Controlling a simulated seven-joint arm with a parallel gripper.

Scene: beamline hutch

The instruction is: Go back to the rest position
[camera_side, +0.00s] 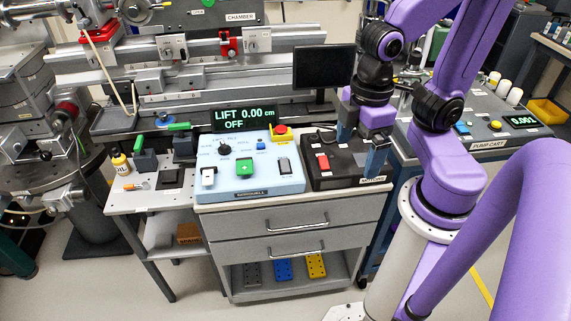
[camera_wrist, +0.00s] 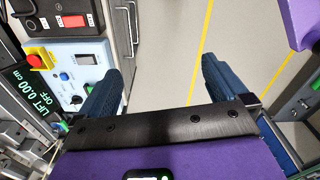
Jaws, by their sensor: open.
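My gripper (camera_side: 358,150) is open and empty, with its two dark blue fingers apart. In the side view it is in front of or above the black box with a red switch (camera_side: 322,162), at the right end of the drawer cabinet. In the wrist view my gripper (camera_wrist: 158,85) has its fingers spread over grey floor with a yellow line. Nothing is between the fingers. The light blue control box (camera_side: 262,180) stands left of the black box. Its display (camera_side: 244,118) reads LIFT 0.00 cm, OFF.
A pump cart (camera_side: 477,134) with a display reading 0.001 stands to the right. A dark monitor (camera_side: 323,67) stands behind the boxes. A small side table (camera_side: 125,202) with a yellow bottle (camera_side: 121,164) is at the left. Open floor (camera_wrist: 180,50) lies beside the cabinet.

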